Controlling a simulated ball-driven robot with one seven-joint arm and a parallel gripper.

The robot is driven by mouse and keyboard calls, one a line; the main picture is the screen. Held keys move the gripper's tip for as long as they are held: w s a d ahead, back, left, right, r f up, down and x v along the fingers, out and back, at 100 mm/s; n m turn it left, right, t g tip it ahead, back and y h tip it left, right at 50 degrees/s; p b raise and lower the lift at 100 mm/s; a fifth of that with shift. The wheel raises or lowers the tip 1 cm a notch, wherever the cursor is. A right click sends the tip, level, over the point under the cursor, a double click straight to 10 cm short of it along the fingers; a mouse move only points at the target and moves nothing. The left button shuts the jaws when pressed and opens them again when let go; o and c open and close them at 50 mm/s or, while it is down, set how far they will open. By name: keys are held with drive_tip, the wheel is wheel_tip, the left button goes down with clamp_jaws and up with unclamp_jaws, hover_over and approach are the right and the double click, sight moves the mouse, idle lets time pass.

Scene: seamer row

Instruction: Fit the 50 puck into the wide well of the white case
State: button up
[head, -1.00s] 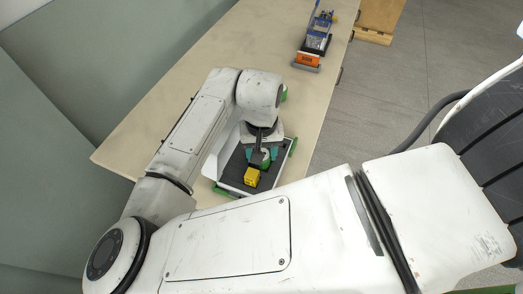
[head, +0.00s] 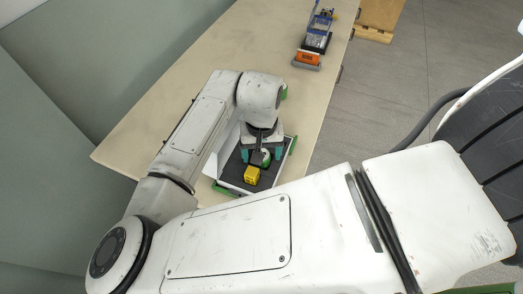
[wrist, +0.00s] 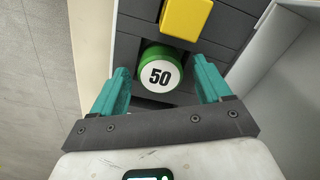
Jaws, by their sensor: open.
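The 50 puck (wrist: 159,73) is green with a white face marked 50. In the wrist view it sits at a dark square well in the grey insert, with dark gap showing beside and below it. I cannot tell whether it is fully seated. My gripper (wrist: 168,88) is open, with teal fingers on either side of the puck and gaps between. The white case (wrist: 265,48) holds the grey insert. In the head view, my gripper (head: 263,155) is over the case (head: 231,188), with the puck (head: 266,159) partly hidden between the fingers.
A yellow block (wrist: 186,17) sits in the insert just beyond the puck; it also shows in the head view (head: 252,174). A blue and orange device (head: 312,48) stands at the far end of the table (head: 190,68). The table between is clear.

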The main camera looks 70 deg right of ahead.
wheel_tip(320, 180, up, 12)
drive_tip(key=shift+r+b, duration=0.15)
drive_tip(key=shift+b, duration=0.2)
idle(0.7)
